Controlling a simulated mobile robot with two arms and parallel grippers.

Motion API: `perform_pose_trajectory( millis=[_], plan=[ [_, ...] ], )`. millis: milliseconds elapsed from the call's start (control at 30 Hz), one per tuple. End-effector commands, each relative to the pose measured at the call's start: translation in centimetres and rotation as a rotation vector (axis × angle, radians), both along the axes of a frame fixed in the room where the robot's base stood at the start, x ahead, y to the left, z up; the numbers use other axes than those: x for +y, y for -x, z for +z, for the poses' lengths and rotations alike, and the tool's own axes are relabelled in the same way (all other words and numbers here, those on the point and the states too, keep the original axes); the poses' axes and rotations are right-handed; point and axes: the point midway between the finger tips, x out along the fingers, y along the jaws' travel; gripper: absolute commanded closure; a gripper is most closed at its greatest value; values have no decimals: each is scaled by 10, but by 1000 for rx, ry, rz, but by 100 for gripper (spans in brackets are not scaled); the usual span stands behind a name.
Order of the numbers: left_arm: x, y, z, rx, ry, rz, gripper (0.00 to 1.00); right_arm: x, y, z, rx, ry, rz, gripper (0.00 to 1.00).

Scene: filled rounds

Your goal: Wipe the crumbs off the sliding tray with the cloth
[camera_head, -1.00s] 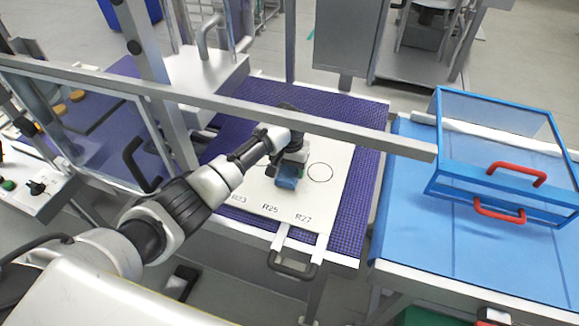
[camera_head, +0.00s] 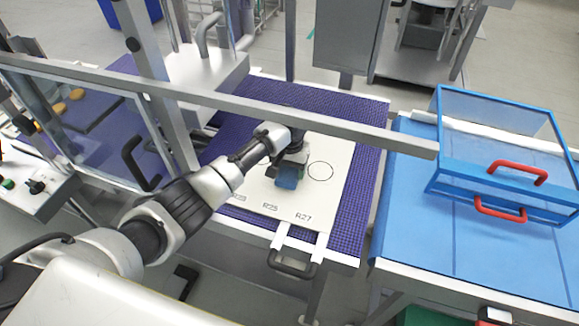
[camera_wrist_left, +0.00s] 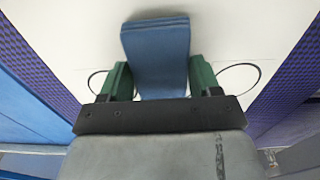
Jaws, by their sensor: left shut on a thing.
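The blue cloth (camera_head: 288,178) is a folded pad in my left gripper (camera_head: 290,168), over the white sliding tray (camera_head: 262,190). In the left wrist view the cloth (camera_wrist_left: 157,48) sits between the two green fingers of the gripper (camera_wrist_left: 158,80), which are shut on it. The tray (camera_wrist_left: 225,40) is white there, with parts of drawn circles on both sides of the gripper. I cannot tell if the cloth touches the tray. No crumbs can be made out on the bare parts. My right gripper is not in view.
A grey frame bar (camera_head: 330,133) crosses above the tray. A clear sliding panel (camera_head: 95,125) with a black handle stands at left. A blue transparent box (camera_head: 500,150) with red handles is on the blue table at right. The tray's black handle (camera_head: 292,263) juts out in front.

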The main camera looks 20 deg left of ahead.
Motion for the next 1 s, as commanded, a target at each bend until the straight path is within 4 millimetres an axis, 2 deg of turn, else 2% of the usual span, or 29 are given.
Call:
perform_pose_trajectory(
  millis=[567, 1000],
  plan=[
    [0, -1, -10, 0, 0, 0, 56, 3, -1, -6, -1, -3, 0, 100],
    [-1, -35, -10, 0, 0, 1, 56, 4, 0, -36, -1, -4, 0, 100]
  ],
)
